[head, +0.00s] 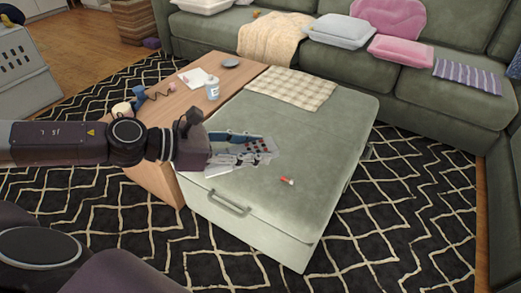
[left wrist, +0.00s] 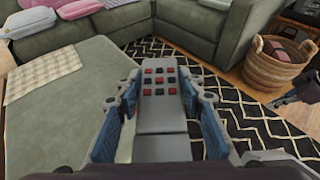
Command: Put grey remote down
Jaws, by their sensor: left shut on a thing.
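My left gripper (head: 262,150) is over the green ottoman (head: 310,117) in the head view. It is shut on the grey remote (head: 252,158), which has dark and red buttons. In the left wrist view the grey remote (left wrist: 160,118) stands between the two blue-padded fingers (left wrist: 160,115), buttons facing the camera. Whether the remote touches the ottoman top I cannot tell. My right gripper does not show in the head view; a dark piece at the right edge of the left wrist view is too partial to identify.
A small red and white item (head: 287,181) lies on the ottoman, with a checked cloth (head: 291,88) at its back. The wooden table (head: 158,168) beside it holds a white bottle (head: 212,88) and a grey dish (head: 230,63). A green sectional stands behind. The ottoman's right half is clear.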

